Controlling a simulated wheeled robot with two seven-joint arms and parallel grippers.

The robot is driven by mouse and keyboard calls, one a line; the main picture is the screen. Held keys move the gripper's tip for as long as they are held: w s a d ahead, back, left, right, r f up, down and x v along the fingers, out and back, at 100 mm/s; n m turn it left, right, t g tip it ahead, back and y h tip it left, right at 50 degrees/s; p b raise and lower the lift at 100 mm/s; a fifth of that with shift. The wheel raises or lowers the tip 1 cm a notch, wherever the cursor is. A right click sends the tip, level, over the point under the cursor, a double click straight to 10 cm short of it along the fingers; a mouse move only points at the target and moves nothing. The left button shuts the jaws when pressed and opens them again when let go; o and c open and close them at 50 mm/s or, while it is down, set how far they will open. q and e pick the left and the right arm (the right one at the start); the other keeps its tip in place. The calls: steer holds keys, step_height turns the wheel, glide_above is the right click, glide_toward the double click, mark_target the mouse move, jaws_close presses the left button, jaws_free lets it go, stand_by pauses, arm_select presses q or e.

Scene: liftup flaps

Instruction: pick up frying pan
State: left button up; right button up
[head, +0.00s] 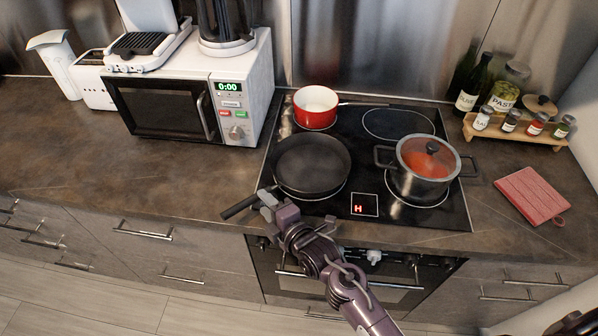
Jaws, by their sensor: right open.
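The black frying pan (311,163) sits flat on the front left burner of the hob, and its dark handle (238,207) points to the lower left, past the hob's edge over the counter. My right gripper (265,203) is open at the handle, between its free end and the pan body. It hides part of the handle. I cannot tell whether the fingers are around the handle or just above it. My left gripper is not in view.
A red saucepan (315,107) stands behind the pan on the hob (338,208). A lidded pot (424,172) stands to the right. A white microwave (243,90) stands at the back left. The counter left of the pan (120,173) is clear.

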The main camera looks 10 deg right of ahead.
steer(key=p+x, duration=0.1)
steer(key=x, duration=0.3)
steer(key=shift+w, duration=0.25)
jaws_close()
steer(key=shift+r, duration=0.1)
